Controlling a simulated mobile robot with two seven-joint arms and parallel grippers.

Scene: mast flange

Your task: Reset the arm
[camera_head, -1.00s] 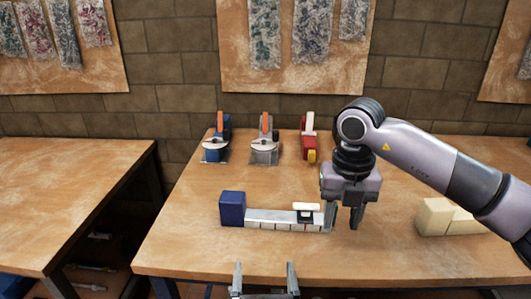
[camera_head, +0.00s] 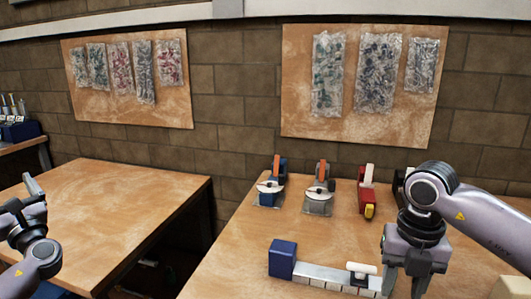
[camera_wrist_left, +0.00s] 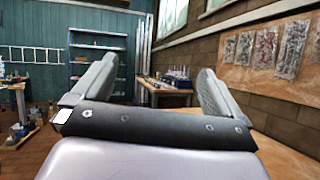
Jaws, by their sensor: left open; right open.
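My right gripper (camera_head: 406,277) is open and points down at the right end of a segmented white bar (camera_head: 318,275) on the right bench. Whether it touches the bar I cannot tell. The bar has a dark blue block (camera_head: 282,259) at its left end and a small white-topped piece (camera_head: 361,269) near its right end. My left gripper (camera_head: 28,192) is raised at the left edge of the head view. In the left wrist view its two fingers (camera_wrist_left: 148,85) stand wide apart with nothing between them.
The left bench (camera_head: 110,205) is bare. A blue shelf (camera_wrist_left: 97,65) stands far off.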

